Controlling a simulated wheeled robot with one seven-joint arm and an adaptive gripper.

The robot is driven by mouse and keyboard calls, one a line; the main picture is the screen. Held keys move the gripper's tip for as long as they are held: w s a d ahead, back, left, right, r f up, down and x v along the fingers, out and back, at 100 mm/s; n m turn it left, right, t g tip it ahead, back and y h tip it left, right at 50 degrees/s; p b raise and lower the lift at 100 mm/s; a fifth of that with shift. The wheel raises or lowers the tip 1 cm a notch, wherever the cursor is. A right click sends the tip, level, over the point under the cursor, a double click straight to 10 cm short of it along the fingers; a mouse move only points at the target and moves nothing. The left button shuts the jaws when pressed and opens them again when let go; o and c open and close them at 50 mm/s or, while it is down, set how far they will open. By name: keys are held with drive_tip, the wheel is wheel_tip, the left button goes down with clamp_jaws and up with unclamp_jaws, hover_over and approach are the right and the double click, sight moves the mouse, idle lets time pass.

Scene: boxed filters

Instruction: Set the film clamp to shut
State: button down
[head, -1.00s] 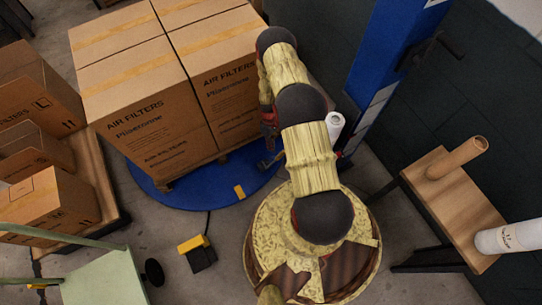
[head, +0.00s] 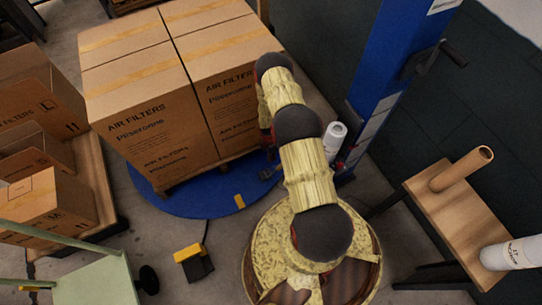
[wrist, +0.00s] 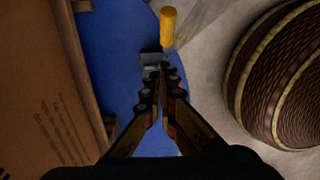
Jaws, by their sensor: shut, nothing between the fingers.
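The film clamp shows in the wrist view as a small grey metal block (wrist: 150,59) with a yellow handle (wrist: 168,26), at the edge of the blue turntable (wrist: 105,65). The yellow handle also shows in the head view (head: 239,201), at the turntable's front edge. My gripper (wrist: 163,72) is shut and empty, its fingertips close to the grey block, on the side away from the handle's end. I cannot tell whether they touch it. The fingertips partly hide the block, and whether the clamp is open or shut is unclear.
Stacked air filter boxes (head: 150,120) stand on a pallet on the turntable, close beside my gripper. A blue mast (head: 385,80) and white film roll (head: 334,137) stand to the right. A yellow-topped black pedal (head: 193,263) is on the floor. A wooden table (head: 465,205) is at right.

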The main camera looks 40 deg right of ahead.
drive_tip(key=f+b, duration=0.1)
drive_tip(key=f, duration=0.1)
drive_tip(key=s+d+f+b, duration=0.1)
drive_tip(key=f, duration=0.1)
drive_tip(key=d+f+b, duration=0.1)
drive_tip(key=f, duration=0.1)
drive_tip(key=shift+s+d+f, duration=0.2)
drive_tip(key=shift+s+f, duration=0.1)
